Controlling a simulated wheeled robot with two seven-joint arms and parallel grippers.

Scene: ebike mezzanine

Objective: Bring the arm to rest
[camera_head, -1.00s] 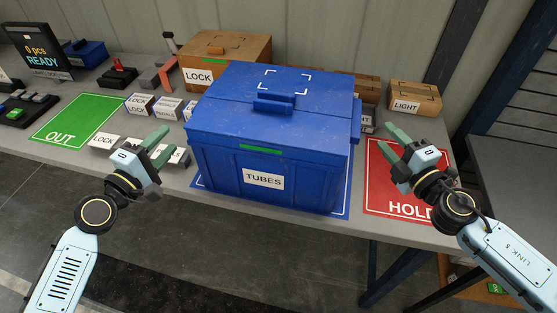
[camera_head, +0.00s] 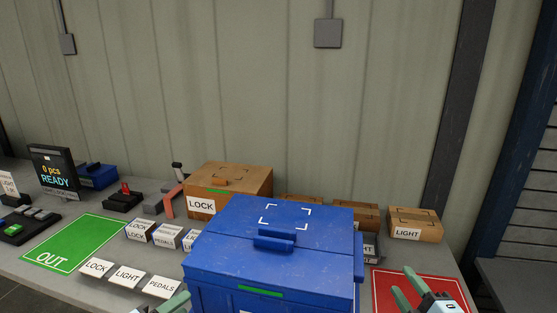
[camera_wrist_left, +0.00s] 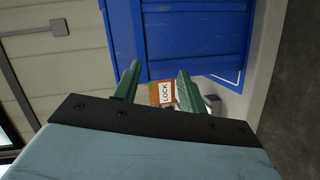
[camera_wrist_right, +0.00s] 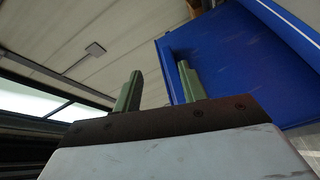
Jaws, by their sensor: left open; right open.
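My left gripper (camera_wrist_left: 155,85) is open and empty in the left wrist view. Only its fingertips show at the bottom edge of the head view, in front of the blue bin's left side. My right gripper (camera_wrist_right: 158,90) is open and empty. It also shows in the head view (camera_head: 420,292) at the lower right, over the red HOLD mat (camera_head: 385,290). The closed blue bin (camera_head: 230,262) stands between the two grippers, and its front is mostly cut off in the head view. The arms themselves are out of the head view.
A green OUT mat (camera_head: 75,243) lies clear at the left. A brown LOCK box (camera_head: 240,182) and a LIGHT box (camera_head: 415,225) stand behind. A READY screen (camera_head: 53,170) stands at the back left.

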